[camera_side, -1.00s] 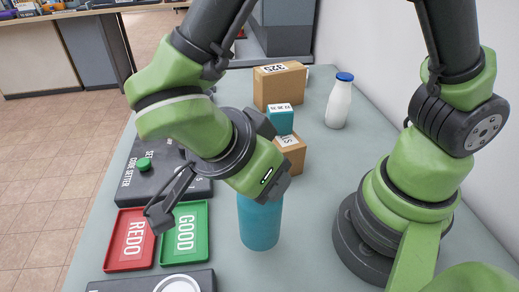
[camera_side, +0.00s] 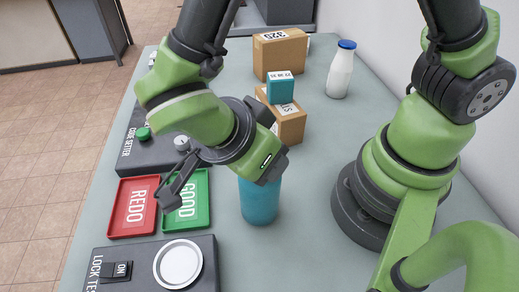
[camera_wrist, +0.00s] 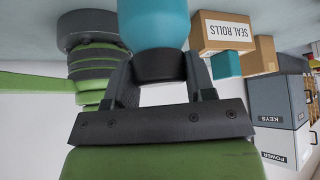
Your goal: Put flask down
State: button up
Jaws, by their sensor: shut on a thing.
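The flask is a teal cylinder (camera_side: 259,201) with a dark cap. In the side view it is upright on or just above the grey table, and I cannot tell whether its base touches. My gripper (camera_wrist: 160,75) is shut on the flask at its dark neck, one finger on each side, in the wrist view. The wrist hides the flask's top in the side view.
The red REDO tray (camera_side: 133,207) and green GOOD tray (camera_side: 187,203) lie left of the flask. The lock tester (camera_side: 120,268) is at front left. Boxes (camera_side: 280,55) and a white bottle (camera_side: 340,74) stand behind. Bare table surrounds the flask.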

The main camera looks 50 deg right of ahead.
jog(key=shift+f, duration=0.4)
jog(key=o, duration=1.5)
jog(key=shift+c, duration=0.2)
jog(key=s+v, duration=0.1)
jog(key=v, duration=0.8)
jog(key=s+d+r+n+t+y, duration=0.3)
jog(key=d+r+n+t+y, duration=0.4)
jog(key=d+r+n, duration=0.4)
jog(key=d+n+y, duration=0.1)
jog(key=d+n, duration=0.3)
jog(key=shift+d+t+y, duration=0.25)
jog(key=shift+t+y, duration=0.05)
